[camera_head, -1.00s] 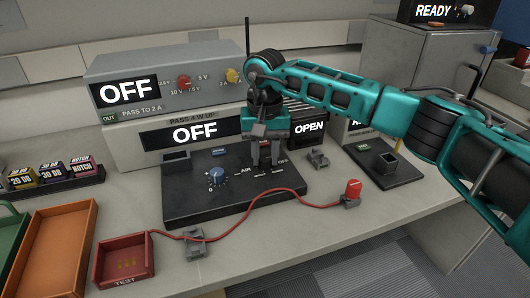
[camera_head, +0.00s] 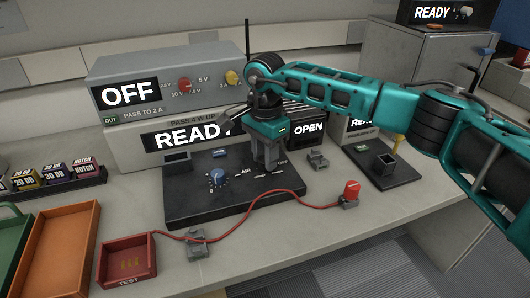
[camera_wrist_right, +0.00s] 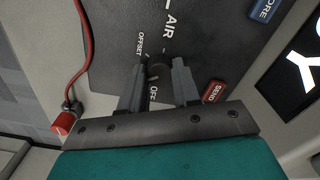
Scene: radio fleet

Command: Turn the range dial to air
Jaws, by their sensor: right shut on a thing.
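The range dial (camera_wrist_right: 157,70) is a small dark knob on the black panel, with AIR, OFFSET and OFF printed around it. In the wrist view my right gripper (camera_wrist_right: 157,78) has one finger on each side of the knob and is shut on it. AIR (camera_wrist_right: 170,25) lies above the knob there, and OFF lies below, between the fingers. Which mark the dial points to cannot be told. In the head view my right gripper (camera_head: 267,160) points down at the panel and hides the knob. The display (camera_head: 190,138) behind reads READY. My left gripper is not in view.
A blue knob (camera_head: 217,178) stands left on the same panel. A red cable (camera_head: 245,208) runs across the front to a red plug (camera_head: 352,190). A red SEND button (camera_wrist_right: 214,92) is close to one finger. A red TEST tray (camera_head: 140,279) is front left.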

